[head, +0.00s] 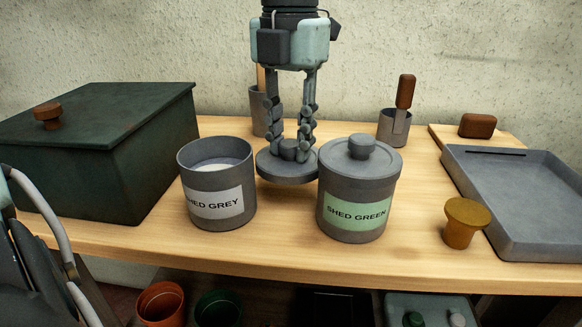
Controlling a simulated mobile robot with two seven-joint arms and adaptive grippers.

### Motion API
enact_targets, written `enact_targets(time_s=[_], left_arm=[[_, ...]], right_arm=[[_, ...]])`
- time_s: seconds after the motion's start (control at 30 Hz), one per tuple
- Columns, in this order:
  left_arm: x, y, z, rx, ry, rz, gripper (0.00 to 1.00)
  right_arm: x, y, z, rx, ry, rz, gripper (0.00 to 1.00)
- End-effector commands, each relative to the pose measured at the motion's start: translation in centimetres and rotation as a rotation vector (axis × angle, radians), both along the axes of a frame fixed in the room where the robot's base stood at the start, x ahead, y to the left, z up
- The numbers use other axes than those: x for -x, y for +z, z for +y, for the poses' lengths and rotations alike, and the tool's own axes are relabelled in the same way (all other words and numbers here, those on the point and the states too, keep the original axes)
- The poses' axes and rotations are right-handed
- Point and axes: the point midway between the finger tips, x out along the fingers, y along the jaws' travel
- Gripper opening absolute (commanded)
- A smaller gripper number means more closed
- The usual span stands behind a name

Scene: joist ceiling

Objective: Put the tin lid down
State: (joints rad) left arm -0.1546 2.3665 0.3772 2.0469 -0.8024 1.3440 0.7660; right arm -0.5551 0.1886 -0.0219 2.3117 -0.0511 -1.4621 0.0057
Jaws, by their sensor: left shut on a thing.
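My left gripper (289,148) is shut on the knob of a round grey tin lid (287,171), with the fingers pointing down. The lid is level, between and slightly behind the two tins. I cannot tell whether it touches the table. The grey tin labelled SHED GREY (216,206) stands to its left, without a lid, with pale contents showing inside. The tin labelled SHED GREEN (353,208) stands close on the right with its own knobbed lid on. My right gripper is out of view.
A dark green lidded box (120,120) fills the table's left. At right are a grey tray (515,185) and a yellow-brown knob-shaped object (462,225). A grey cup (393,128) holds a brown-handled tool (405,92). Bare wooden table (300,250) shows in front of the tins.

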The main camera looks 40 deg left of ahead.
Motion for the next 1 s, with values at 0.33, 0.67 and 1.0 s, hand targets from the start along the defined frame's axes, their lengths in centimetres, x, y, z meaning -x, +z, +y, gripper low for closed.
enact_targets(time_s=[0.33,0.67,1.0], left_arm=[[0.1,-4.1,0.0,0.0,-0.001,0.005,0.0],[0.0,-4.8,0.0,0.0,-0.001,0.0,0.0],[0.0,-5.0,0.0,0.0,-0.001,0.0,0.39]], right_arm=[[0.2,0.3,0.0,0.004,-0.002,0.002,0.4],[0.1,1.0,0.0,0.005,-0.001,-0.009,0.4],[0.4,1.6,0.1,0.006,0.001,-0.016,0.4]])
